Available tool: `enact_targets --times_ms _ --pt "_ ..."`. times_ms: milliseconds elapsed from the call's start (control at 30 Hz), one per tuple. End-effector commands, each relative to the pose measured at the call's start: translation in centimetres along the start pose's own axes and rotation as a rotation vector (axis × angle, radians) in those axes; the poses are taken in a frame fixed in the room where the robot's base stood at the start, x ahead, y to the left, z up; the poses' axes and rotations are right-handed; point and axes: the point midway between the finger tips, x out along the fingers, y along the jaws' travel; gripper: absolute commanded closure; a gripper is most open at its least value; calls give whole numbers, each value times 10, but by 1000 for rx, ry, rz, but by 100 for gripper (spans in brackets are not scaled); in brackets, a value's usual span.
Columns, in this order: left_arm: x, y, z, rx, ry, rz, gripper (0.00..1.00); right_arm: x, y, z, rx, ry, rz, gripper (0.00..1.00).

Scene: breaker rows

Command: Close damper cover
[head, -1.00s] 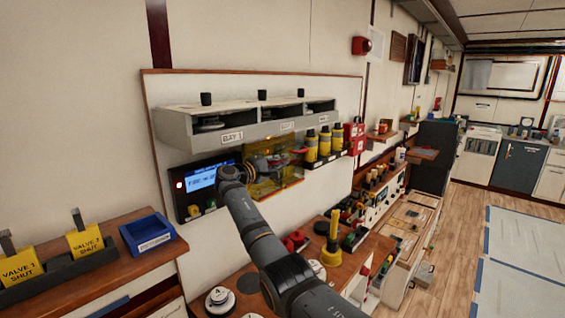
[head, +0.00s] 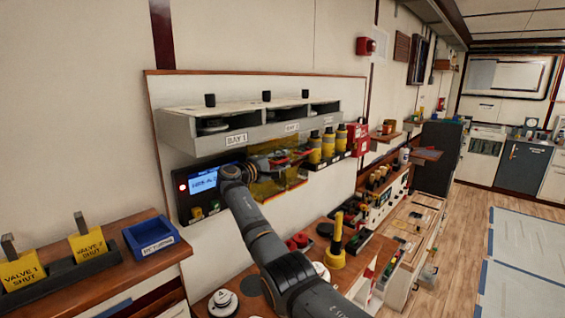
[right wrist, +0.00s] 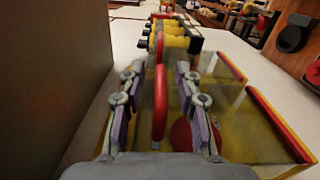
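The damper cover appears to be the yellow see-through cover (head: 290,187) on the wall panel, below the grey bay shelf and right of the blue display. In the right wrist view the yellow see-through cover (right wrist: 248,125) has red and yellow edge strips. My right gripper (head: 284,159) is at the cover, partly blending with it in the head view. In the right wrist view my right gripper (right wrist: 158,95) is open, its fingers either side of a red bar (right wrist: 160,103) with visible gaps. Whether the bar belongs to the cover is unclear. My left gripper is out of view.
The grey bay shelf (head: 255,126) juts out just above my right gripper. Yellow-black cylinders (head: 328,146) stand close to its right. The blue display (head: 204,181) is to its left. A wooden counter (head: 345,268) with a yellow plunger-like object (head: 337,240) lies below.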

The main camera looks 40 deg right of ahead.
Motion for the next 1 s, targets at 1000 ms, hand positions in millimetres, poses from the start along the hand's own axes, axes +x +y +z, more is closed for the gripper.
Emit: enact_targets --times_ms 1000 --pt "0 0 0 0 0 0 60 -120 -1 -1 -2 -1 -1 66"
